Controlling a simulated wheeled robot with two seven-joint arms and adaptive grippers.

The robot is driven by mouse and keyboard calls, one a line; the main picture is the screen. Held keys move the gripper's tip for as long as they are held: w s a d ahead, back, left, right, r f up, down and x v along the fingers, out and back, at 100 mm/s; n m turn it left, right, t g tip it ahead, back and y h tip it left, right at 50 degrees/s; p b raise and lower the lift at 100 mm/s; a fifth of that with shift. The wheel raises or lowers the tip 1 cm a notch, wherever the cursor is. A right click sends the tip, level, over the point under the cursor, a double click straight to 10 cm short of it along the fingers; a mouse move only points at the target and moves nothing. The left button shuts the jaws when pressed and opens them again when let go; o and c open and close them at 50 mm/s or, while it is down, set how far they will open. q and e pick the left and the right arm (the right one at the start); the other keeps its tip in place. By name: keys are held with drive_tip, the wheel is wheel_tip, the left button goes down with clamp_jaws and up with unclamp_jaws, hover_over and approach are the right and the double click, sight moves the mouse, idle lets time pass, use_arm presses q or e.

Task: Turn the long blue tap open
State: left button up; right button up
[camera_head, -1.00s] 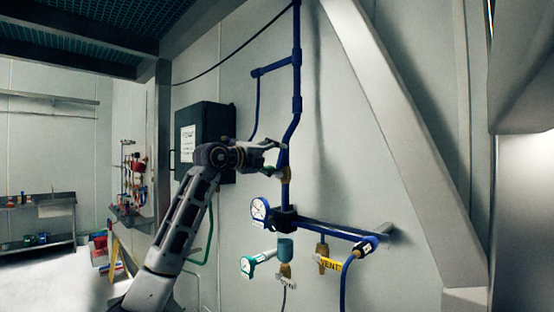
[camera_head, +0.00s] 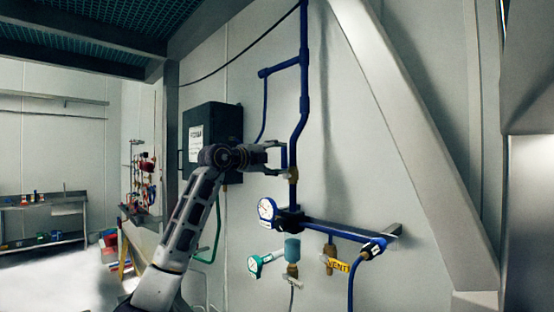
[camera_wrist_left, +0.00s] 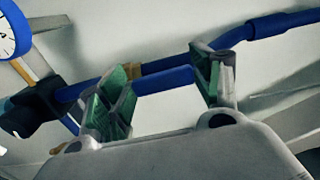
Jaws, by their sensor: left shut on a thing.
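The long blue tap handle (camera_head: 284,156) sits beside the upright blue pipe (camera_head: 303,100), just above a brass fitting (camera_head: 293,175). My left gripper (camera_head: 283,158) reaches it from the left, one finger above and one below. In the left wrist view, my gripper's green-padded fingers (camera_wrist_left: 163,88) stand apart with the blue handle (camera_wrist_left: 166,80) spanning between them; they are shut on it. The handle looks roughly in line with the pipe. The exact finger contact is partly hidden. My right gripper is in neither view.
Below are a round gauge (camera_head: 267,210), a teal-handled valve (camera_head: 262,260), a yellow VENT tag (camera_head: 337,265) and a blue hose (camera_head: 351,285). A black box (camera_head: 212,125) hangs behind my arm. A slanted beam (camera_head: 400,130) stands to the right.

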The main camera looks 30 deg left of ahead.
use_arm(q)
drive_tip(key=o, duration=1.1)
drive_tip(key=shift+r, duration=0.1)
drive_tip(key=shift+c, duration=0.2)
drive_tip(key=o, duration=0.4)
drive_tip(key=shift+w, duration=0.15)
drive_tip(key=shift+s, duration=0.2)
drive_tip(key=shift+v, duration=5.85)
